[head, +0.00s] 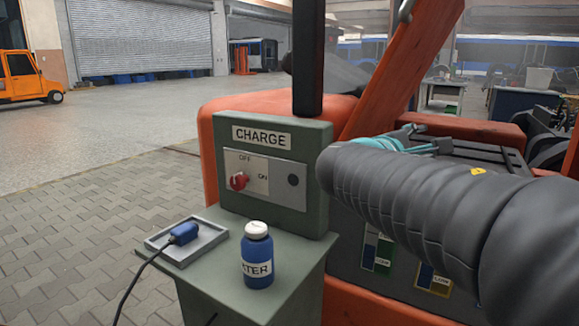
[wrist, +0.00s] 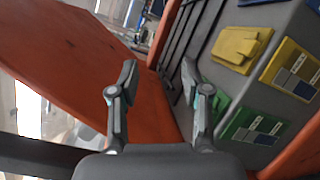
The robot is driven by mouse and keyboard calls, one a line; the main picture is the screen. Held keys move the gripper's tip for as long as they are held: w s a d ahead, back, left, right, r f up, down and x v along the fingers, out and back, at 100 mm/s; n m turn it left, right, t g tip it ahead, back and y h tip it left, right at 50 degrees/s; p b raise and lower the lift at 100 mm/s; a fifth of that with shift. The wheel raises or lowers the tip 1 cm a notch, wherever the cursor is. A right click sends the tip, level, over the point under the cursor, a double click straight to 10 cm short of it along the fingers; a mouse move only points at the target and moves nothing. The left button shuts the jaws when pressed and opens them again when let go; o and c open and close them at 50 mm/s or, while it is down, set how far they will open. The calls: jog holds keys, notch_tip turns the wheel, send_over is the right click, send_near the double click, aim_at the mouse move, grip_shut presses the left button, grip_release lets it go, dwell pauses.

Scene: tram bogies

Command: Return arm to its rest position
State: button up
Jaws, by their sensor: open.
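My gripper (wrist: 158,84) shows in the wrist view with its two grey fingers spread apart and nothing between them. Beyond the fingers are an orange panel (wrist: 60,50) and a grey surface with yellow and green labelled parts. In the head view, my grey sleeved arm reaches in from the right across the orange machine.
A green charge box (head: 270,140) with a red knob (head: 238,181) stands behind a small green stand (head: 250,302). On the stand are a blue bottle (head: 257,262) and a grey tray (head: 160,240) holding a blue plug (head: 184,233). Paved floor (head: 80,240) at left is clear.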

jog(key=s+a+f+m+g+y, duration=0.1)
jog(key=s+f+m+g+y, duration=0.15)
jog(key=s+f, duration=0.45)
jog(key=s+a+f+m+g+y, duration=0.1)
jog(key=s+f+m+g+y, duration=0.2)
jog(key=f, duration=0.8)
jog(key=s+a+f+m+y, duration=0.3)
jog(key=s+f+y, duration=0.1)
jog(key=s, duration=0.3)
jog(key=s+a+f+m+y, duration=0.4)
jog(key=s+f, duration=0.1)
jog(key=s, duration=0.2)
jog(key=shift+s+f, duration=0.2)
jog(key=shift+s, duration=0.05)
